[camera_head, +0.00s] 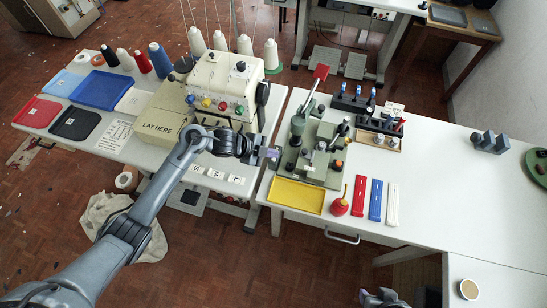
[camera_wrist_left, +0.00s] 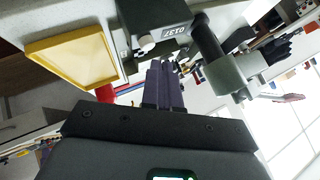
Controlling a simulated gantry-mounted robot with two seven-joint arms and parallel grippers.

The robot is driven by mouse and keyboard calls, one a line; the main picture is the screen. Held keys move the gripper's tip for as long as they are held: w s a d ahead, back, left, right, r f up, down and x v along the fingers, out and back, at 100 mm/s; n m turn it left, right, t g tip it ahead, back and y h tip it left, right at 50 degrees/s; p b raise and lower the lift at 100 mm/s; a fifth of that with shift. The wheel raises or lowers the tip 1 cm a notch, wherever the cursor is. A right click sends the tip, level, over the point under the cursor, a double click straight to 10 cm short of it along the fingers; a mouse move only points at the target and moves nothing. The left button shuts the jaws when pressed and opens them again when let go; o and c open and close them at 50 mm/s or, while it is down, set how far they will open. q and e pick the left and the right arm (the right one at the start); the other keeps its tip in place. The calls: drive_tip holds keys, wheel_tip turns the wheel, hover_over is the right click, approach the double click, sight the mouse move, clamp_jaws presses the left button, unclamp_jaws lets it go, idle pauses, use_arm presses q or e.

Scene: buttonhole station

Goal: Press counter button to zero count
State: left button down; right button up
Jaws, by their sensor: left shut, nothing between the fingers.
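The green buttonhole machine (camera_head: 323,155) stands on the right-hand white table. In the left wrist view a dark counter box (camera_wrist_left: 160,22) carries a small display (camera_wrist_left: 174,33) with tilted characters that I cannot read surely. A pale round knob (camera_wrist_left: 145,42), possibly its button, sits at its lower corner. My left gripper (camera_head: 272,154) is shut and empty beside the machine's left side. In the left wrist view its closed fingertips (camera_wrist_left: 163,64) point toward the counter, just below the display; I cannot tell whether they touch. My right gripper (camera_head: 382,298) shows only partly at the bottom edge, fingers unclear.
A yellow tray (camera_head: 297,195) lies in front of the machine, with a red oil can (camera_head: 340,206) and blue (camera_head: 375,200) and red strips to its right. A cream sewing machine (camera_head: 215,88) and thread cones stand left. The right table's middle is clear; a cup (camera_head: 469,289) stands lower right.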

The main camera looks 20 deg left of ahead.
use_arm(q)
drive_tip(key=shift+f, duration=0.2)
drive_tip(key=shift+f, duration=0.25)
drive_tip(key=shift+f, duration=0.1)
idle(0.6)
drive_tip(key=shift+f+b, duration=0.4)
drive_tip(key=shift+b, duration=0.05)
drive_tip(key=shift+r, duration=0.1)
idle(0.6)
drive_tip(key=shift+r+p, duration=0.85)
drive_tip(key=shift+p, duration=0.15)
